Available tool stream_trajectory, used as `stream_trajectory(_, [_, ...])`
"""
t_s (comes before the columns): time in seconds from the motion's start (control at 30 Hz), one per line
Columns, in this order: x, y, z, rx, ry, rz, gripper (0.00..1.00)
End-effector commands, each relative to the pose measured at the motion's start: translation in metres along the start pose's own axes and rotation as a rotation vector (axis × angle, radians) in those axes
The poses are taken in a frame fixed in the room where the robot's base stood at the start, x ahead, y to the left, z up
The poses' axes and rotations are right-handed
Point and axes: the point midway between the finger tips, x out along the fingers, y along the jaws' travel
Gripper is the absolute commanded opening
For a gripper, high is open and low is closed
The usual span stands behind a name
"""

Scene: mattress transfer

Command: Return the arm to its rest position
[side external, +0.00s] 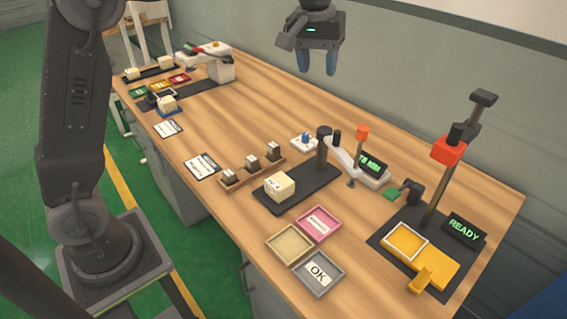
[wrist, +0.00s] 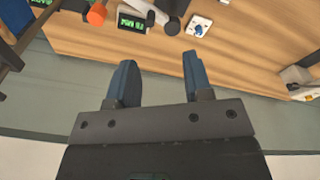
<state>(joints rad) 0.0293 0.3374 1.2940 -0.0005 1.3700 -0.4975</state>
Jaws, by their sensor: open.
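My gripper (side external: 317,62) hangs high above the back edge of the wooden table (side external: 240,122), near the grey wall. Its two blue fingers point down and stand apart with nothing between them. In the wrist view my gripper (wrist: 155,85) also shows open and empty, with the table beyond the fingertips. A cream block (side external: 280,186) sits on a dark mat in the middle of the table, well away from my gripper.
A post with a red head (side external: 449,150) rises at the right beside a yellow fixture (side external: 430,265) and a READY display (side external: 464,229). Pink (side external: 319,223), tan (side external: 289,245) and grey OK (side external: 318,273) trays lie at the front. The air around my gripper is clear.

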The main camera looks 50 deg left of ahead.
Motion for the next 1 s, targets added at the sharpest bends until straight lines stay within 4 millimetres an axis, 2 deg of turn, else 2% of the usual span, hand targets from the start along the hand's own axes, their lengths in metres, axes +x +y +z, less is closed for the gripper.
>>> stream_trajectory(0.03, [-0.013,-0.010,0.016,0.029,0.024,0.012,0.46])
stream_trajectory(0.1, [-0.023,-0.023,0.038,0.075,0.056,0.026,0.46])
stream_trajectory(0.3, [-0.036,-0.063,0.105,0.204,0.150,0.058,0.46])
stream_trajectory(0.43, [-0.030,-0.089,0.151,0.288,0.213,0.071,0.46])
stream_trajectory(0.6, [-0.009,-0.117,0.203,0.386,0.289,0.079,0.46])
stream_trajectory(0.7, [0.005,-0.129,0.224,0.427,0.320,0.079,0.46])
stream_trajectory(0.8, [0.015,-0.135,0.236,0.452,0.340,0.079,0.46])
stream_trajectory(1.0, [0.021,-0.139,0.242,0.467,0.348,0.078,0.46])
